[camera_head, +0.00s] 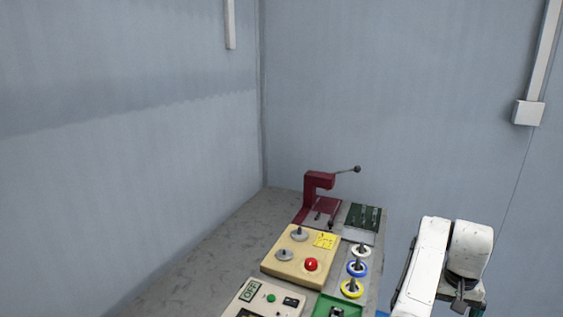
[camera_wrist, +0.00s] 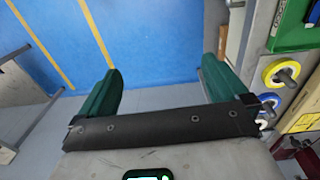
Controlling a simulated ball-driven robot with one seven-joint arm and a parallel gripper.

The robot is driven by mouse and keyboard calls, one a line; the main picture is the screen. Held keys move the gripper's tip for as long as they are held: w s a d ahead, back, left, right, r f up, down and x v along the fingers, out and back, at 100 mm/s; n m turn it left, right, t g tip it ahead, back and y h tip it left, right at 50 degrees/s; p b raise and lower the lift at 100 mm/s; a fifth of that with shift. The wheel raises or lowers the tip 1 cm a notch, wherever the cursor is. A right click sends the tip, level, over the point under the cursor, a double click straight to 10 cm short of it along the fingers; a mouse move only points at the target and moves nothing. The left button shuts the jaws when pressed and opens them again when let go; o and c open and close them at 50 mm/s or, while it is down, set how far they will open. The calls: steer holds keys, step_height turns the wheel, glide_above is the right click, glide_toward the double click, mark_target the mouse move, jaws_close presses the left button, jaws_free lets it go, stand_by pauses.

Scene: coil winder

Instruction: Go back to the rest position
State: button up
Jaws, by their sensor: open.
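My gripper (camera_wrist: 160,66) shows in the wrist view with its two green fingers wide apart. Nothing is between them; beyond them I see blue and grey floor. In the head view my white arm is folded at the lower right, to the right of the workbench (camera_head: 215,262). The gripper's fingers cannot be made out clearly there.
The bench carries a dark red press (camera_head: 313,190), a beige board (camera_head: 280,262) with a red button, a control box (camera_head: 262,299), a green tray (camera_head: 334,306) and several coloured spools (camera_head: 357,268). Walls close the left and back.

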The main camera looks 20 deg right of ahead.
steer(key=s+a+f+n, duration=0.4)
steer(key=s+a+f, duration=0.2)
steer(key=s+a, duration=0.3)
steer(key=s+a+f+n+t, duration=0.1)
steer(key=s+a+f+n, duration=0.4)
steer(key=s+a, duration=0.5)
steer(key=a+f, duration=0.1)
steer(key=a, duration=0.7)
steer(key=shift+s+a+f, duration=0.15)
steer(key=shift+a+f, duration=0.05)
steer(key=shift+a, duration=0.05)
